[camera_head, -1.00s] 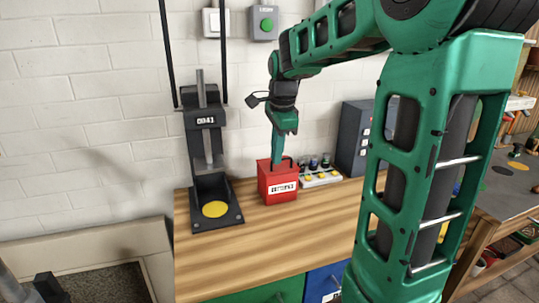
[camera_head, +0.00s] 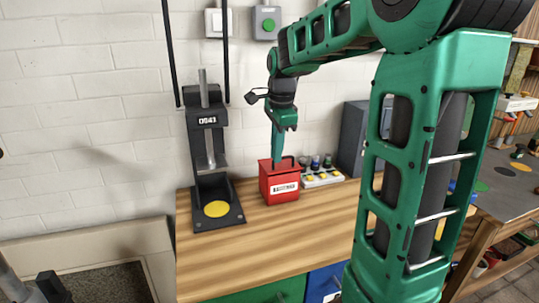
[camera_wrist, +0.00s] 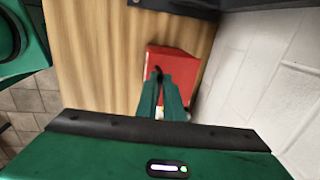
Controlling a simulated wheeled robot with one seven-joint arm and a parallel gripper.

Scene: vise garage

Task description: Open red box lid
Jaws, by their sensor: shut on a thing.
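The red box (camera_head: 280,186) stands on the wooden workbench, with a white label on its front and a dark handle on its lid. The lid looks down on the box. My gripper (camera_head: 277,160) points down at the top of the box. In the wrist view the red box (camera_wrist: 172,62) lies beyond my gripper's two green fingers (camera_wrist: 160,78), which are close together at the dark handle (camera_wrist: 155,76) and shut on it. The fingers hide part of the lid.
A black press with a yellow disc (camera_head: 216,209) stands left of the box. The bench's front (camera_head: 250,255) is clear. A white brick wall stands behind.

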